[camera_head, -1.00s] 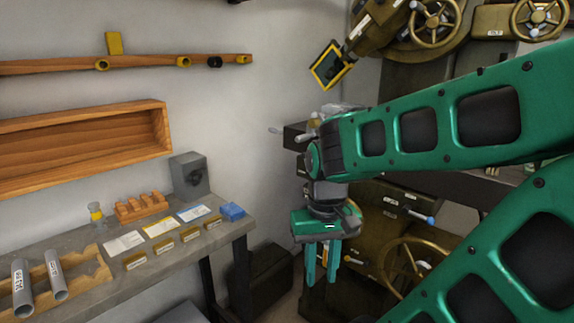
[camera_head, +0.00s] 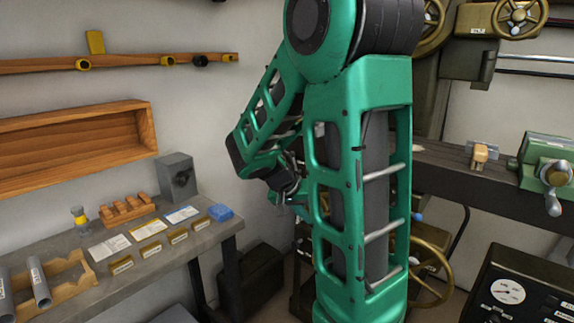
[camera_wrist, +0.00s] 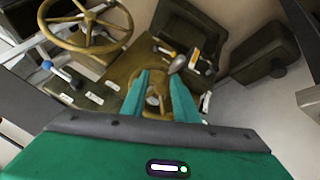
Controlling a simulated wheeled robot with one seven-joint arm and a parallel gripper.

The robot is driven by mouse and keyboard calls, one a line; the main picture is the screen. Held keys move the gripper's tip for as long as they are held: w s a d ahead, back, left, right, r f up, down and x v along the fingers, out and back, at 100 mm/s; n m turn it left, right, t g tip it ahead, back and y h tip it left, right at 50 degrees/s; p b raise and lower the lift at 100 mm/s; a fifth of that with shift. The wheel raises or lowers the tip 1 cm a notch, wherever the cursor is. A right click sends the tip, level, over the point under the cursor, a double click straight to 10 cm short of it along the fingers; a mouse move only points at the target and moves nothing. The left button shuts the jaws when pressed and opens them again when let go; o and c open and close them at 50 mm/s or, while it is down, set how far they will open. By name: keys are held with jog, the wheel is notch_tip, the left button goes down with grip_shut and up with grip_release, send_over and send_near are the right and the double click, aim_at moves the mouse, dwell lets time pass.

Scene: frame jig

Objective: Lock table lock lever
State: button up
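My gripper (camera_wrist: 158,82) is open and empty in the wrist view, with a clear gap between its two green fingers. It points down at an olive-brown machine. Several small levers show there: a blue-tipped lever (camera_wrist: 48,65) at left, and a grey-knobbed lever (camera_wrist: 177,65) just beyond the fingertips. An orange-marked handle (camera_wrist: 195,54) is near the grey knob. White labels sit beside them but are too small to read, so I cannot tell which is the table lock lever. In the head view my gripper is largely hidden by my arm; a blue lever tip (camera_head: 416,217) shows to its right.
A brass handwheel (camera_wrist: 84,28) stands at the upper left in the wrist view; a dark box (camera_wrist: 263,55) is at right. In the head view, a grey workbench (camera_head: 150,285) is at left, a green vise (camera_head: 546,165) at right and a gauge panel (camera_head: 510,290) at lower right.

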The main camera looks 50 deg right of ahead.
jog(key=w+d+r+t+h, duration=0.1)
jog(key=w+r+h, duration=0.1)
jog(key=w+h, duration=0.35)
jog(key=w+r+t+h, duration=0.2)
jog(key=w, duration=0.6)
jog(key=w+d+r+t+h, duration=0.1)
jog(key=w+r+h, duration=0.2)
jog(key=w, duration=0.4)
jog(key=w+d, duration=0.1)
jog(key=d, duration=0.9)
jog(key=shift+w+f+m, duration=0.15)
jog(key=shift+m, duration=0.15)
jog(key=shift+d, duration=0.1)
grip_shut()
